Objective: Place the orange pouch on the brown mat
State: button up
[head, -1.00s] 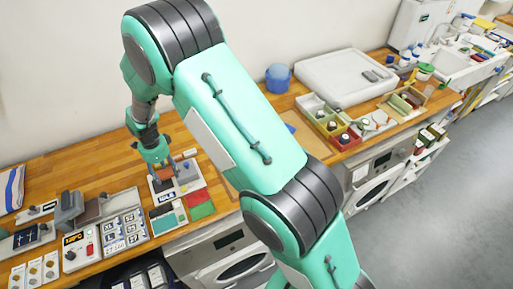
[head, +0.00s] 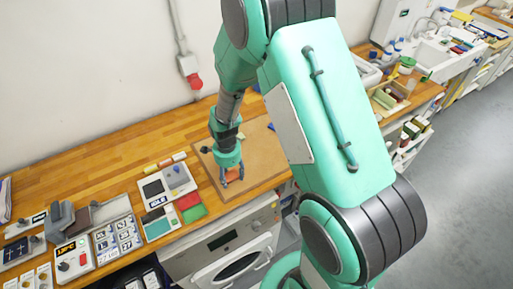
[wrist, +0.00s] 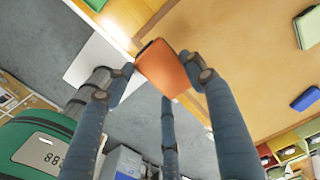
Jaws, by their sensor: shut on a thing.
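The orange pouch (wrist: 164,70) is held between the fingers of my gripper (wrist: 168,84) in the wrist view. My gripper (head: 227,182) points down near the front left part of the brown mat (head: 262,160) in the head view, where the pouch is too small and hidden to make out clearly. The mat also shows in the wrist view (wrist: 235,40), with the pouch in front of its edge. The height of the pouch above the mat cannot be told.
On the mat lie a green item (wrist: 309,28) and a blue item (wrist: 305,98); bare mat shows between them and the pouch. Panels and a red and green block (head: 190,206) stand left of the mat. The counter's front edge and the floor are close to my gripper.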

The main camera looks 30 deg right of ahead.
jog(key=shift+s+d+f, duration=0.5)
jog(key=shift+s+f, duration=0.15)
jog(key=shift+f, duration=0.25)
jog(key=shift+s+d+f, duration=0.55)
jog(key=shift+s+f, duration=0.05)
jog(key=shift+f, duration=0.25)
jog(key=shift+s+d+f, duration=0.5)
jog(key=shift+s+f, duration=0.15)
jog(key=shift+f, duration=0.25)
jog(key=shift+w, duration=0.1)
jog(key=w, duration=0.5)
jog(key=w+d+f+p, duration=0.1)
jog(key=w, duration=0.4)
jog(key=w+p, duration=0.1)
jog(key=w, duration=0.5)
jog(key=shift+d+f, duration=0.25)
jog(key=shift+d, duration=0.05)
jog(key=shift+s, duration=0.1)
jog(key=shift+f, duration=0.15)
jog(key=shift+f+p, duration=0.3)
jog(key=shift+f, duration=1.3)
jog(key=shift+f, duration=0.15)
